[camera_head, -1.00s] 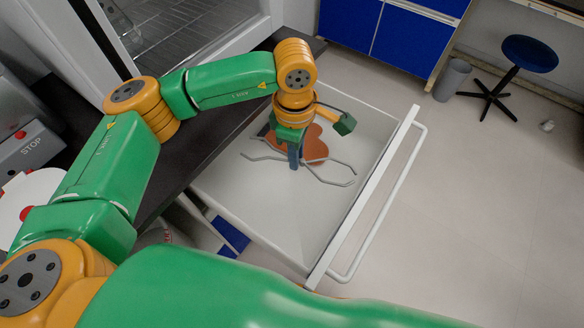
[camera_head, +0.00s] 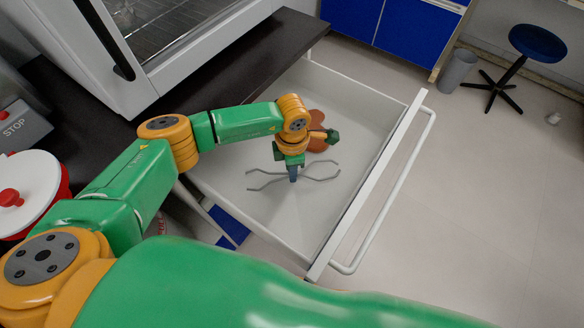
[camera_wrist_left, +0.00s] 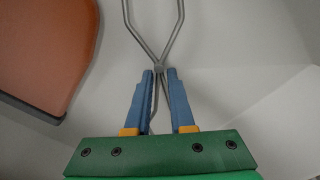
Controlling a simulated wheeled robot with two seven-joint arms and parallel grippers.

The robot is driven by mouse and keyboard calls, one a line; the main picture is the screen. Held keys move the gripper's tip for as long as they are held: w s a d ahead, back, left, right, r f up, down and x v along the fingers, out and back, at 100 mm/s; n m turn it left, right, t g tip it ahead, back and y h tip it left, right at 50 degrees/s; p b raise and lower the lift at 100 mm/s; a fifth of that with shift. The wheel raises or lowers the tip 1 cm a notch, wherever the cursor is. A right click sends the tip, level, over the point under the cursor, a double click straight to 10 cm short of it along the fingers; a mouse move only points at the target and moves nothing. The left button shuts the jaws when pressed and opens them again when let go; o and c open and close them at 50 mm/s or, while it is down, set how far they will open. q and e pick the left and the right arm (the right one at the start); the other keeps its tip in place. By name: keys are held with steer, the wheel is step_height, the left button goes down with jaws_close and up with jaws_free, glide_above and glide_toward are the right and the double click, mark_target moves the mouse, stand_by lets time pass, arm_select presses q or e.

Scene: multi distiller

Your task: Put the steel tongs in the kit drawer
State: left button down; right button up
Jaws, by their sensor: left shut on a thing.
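My left gripper (camera_head: 293,176) is inside the open drawer's outline, shut on the steel tongs (camera_head: 263,179). The tongs are thin, grey and bent, with arms reaching out to both sides of the fingers. In the left wrist view the blue fingertips (camera_wrist_left: 160,73) close around the tongs (camera_wrist_left: 159,68) near their crossing point. The white kit drawer (camera_head: 370,184) is pulled out, and its pale floor shows below the tongs. I cannot tell whether the tongs touch that floor. My right gripper is not in view.
A flat orange-brown thing (camera_head: 316,122) lies in the drawer behind the gripper, partly hidden by my wrist. A dark countertop (camera_head: 235,70) borders the drawer on the left. The drawer floor nearer the front is clear. A blue stool (camera_head: 538,42) and grey bin (camera_head: 457,72) stand far right.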

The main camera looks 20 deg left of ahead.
arm_select(q)
steer(key=shift+f, duration=0.2)
steer(key=c, duration=0.8)
jaws_free()
steer(key=shift+r, duration=0.1)
steer(key=shift+o, duration=0.2)
steer(key=shift+r, duration=0.1)
steer(key=shift+r, duration=0.35)
step_height(320, 180, up, 11)
steer(key=shift+r, duration=0.2)
